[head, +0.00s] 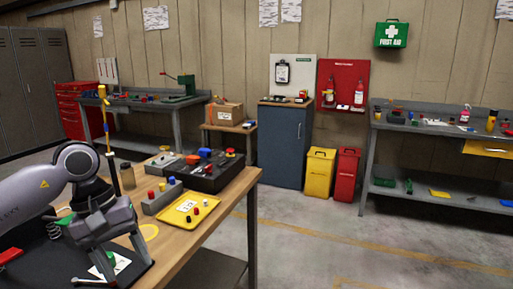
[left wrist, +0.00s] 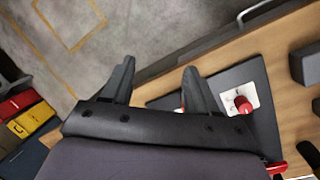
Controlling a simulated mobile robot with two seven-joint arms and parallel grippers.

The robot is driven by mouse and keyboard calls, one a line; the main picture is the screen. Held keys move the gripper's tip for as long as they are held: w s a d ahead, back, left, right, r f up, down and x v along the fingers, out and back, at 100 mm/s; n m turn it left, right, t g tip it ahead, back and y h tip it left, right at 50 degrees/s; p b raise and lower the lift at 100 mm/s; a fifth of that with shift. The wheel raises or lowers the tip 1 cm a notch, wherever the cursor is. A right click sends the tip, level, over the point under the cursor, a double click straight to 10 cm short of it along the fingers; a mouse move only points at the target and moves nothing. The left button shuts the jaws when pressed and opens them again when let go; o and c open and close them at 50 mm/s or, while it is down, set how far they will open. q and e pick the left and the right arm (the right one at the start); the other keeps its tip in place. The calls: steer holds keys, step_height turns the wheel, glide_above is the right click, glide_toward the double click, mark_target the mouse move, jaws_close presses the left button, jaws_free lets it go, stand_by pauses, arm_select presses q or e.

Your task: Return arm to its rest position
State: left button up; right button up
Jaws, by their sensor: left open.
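My left arm comes in from the left in the head view. Its left gripper (head: 118,268) points down over the dark mat (head: 40,262) on the near wooden table (head: 190,243). The two fingers are apart, and I see nothing held between them. In the left wrist view the open fingers (left wrist: 158,78) reach over the table's edge, with bare floor beyond. A white card with a red knob (left wrist: 243,104) lies on the mat to the right of the fingers. My right gripper is not in view.
A yellow tray (head: 175,217) with small pegs, a grey block (head: 154,204) with coloured knobs and a black box (head: 207,180) stand on the table right of the gripper. An upright yellow rod (head: 110,150) stands close behind the wrist. Open floor (head: 330,240) lies to the right.

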arm_select(q)
steer(key=s+d+f+n+h, duration=0.1)
steer(key=s+d+n+h, duration=0.2)
steer(key=d+n+h, duration=0.6)
steer(key=s+d+f+n+h, duration=0.1)
steer(key=s+d+n+h, duration=0.2)
steer(key=d+n+h, duration=0.7)
steer(key=w+a+f+n+t+y, duration=0.15)
steer(key=f+n+t+y, duration=0.35)
steer(key=n, duration=0.5)
steer(key=w+a+f+n+t+y+b, duration=0.1)
steer(key=a+f+n+t+y, duration=0.15)
steer(key=n+t, duration=0.55)
steer(key=w+a+f+n+t+y, duration=0.1)
steer(key=a+f+n+t+y, duration=0.3)
steer(key=n, duration=0.7)
steer(key=s+a+f+n+g+y, duration=0.3)
steer(key=s+a+f+n+y, duration=0.1)
steer(key=s+f+n, duration=0.3)
steer(key=s+a+f+n+g+y, duration=0.3)
steer(key=s+f+n, duration=0.4)
steer(key=f, duration=0.5)
steer(key=a+n+y, duration=0.1)
steer(key=n, duration=0.1)
steer(key=shift+s+f+n, duration=0.2)
steer(key=shift+s+n, duration=0.1)
steer(key=shift+s, duration=0.1)
steer(key=shift+a, duration=0.1)
